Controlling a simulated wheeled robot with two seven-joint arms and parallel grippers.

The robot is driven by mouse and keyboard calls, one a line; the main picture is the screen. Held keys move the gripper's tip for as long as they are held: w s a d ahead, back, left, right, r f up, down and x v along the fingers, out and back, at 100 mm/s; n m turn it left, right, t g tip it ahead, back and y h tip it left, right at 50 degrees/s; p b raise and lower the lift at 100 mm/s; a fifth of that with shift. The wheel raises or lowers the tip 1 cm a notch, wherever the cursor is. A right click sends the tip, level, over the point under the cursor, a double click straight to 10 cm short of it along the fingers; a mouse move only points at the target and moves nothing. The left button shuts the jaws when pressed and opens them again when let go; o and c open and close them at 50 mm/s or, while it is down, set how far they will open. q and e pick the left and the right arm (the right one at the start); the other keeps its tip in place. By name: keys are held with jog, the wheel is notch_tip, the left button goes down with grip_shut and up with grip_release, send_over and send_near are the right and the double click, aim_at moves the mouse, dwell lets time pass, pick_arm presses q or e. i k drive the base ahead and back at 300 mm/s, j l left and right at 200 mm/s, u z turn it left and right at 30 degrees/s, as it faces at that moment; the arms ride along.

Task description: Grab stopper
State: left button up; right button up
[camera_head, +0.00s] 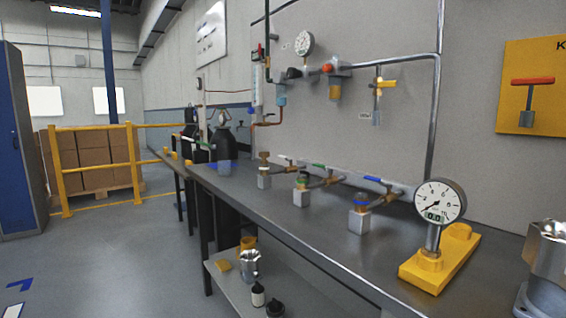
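I cannot single out a stopper for certain. Three small valve blocks stand in a row along the grey bench (308,233), with a brown-topped block (264,180), a green-marked block (301,196) and a blue-topped block (359,220). A round dial gauge (440,200) stands upright on a yellow base (440,262) nearer to me. A shiny machined metal housing (548,250) is cut off by the right edge. Neither of my grippers is in view.
A lower shelf holds a metal housing (250,264), a small bottle (258,295) and a yellow piece (222,266). A dark cylinder (223,146) stands farther along the bench. Pipes (437,120) run on the wall. The floor at left is open.

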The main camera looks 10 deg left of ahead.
aim_at(264, 154)
jog(key=i+j+z, duration=0.35)
jog(key=j, duration=0.3)
jog(key=i+j+z, duration=0.15)
jog(key=j, duration=0.25)
jog(key=i+j+z, duration=0.2)
jog(key=j, duration=0.2)
jog(key=i+j+z, duration=0.15)
jog(key=j, duration=0.25)
jog(key=i+j+z, duration=0.2)
jog(key=j, duration=0.25)
jog(key=j+z, duration=0.15)
jog(key=j, duration=0.3)
jog(key=i, duration=0.05)
